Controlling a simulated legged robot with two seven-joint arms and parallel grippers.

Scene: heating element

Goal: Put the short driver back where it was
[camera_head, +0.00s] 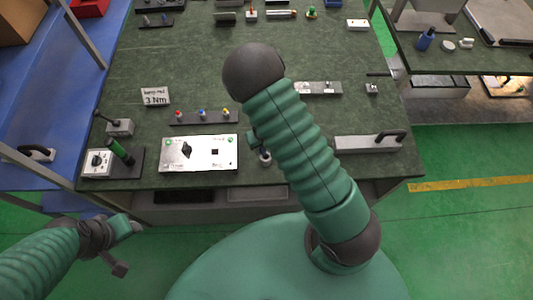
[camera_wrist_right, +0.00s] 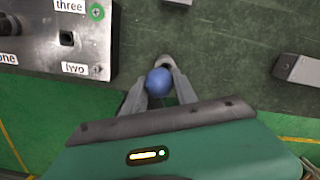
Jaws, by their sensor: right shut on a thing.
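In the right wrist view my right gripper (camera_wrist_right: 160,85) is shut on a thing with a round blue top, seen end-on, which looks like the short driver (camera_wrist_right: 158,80). Its lower part is hidden. In the head view the right gripper (camera_head: 265,156) shows only partly beside my forearm, over the green bench top to the right of the silver panel (camera_head: 199,167). A dark rack (camera_head: 181,121) holding small red, blue and yellow-topped items lies behind the panel. My left gripper (camera_head: 121,245) hangs low in front of the bench at the left; its jaw opening is unclear.
The panel's edge also shows in the right wrist view (camera_wrist_right: 95,50). A grey block with a black handle (camera_head: 360,144) lies at the right front. A dark base with a green-handled tool (camera_head: 120,152) stands left of the panel. The bench middle is largely clear.

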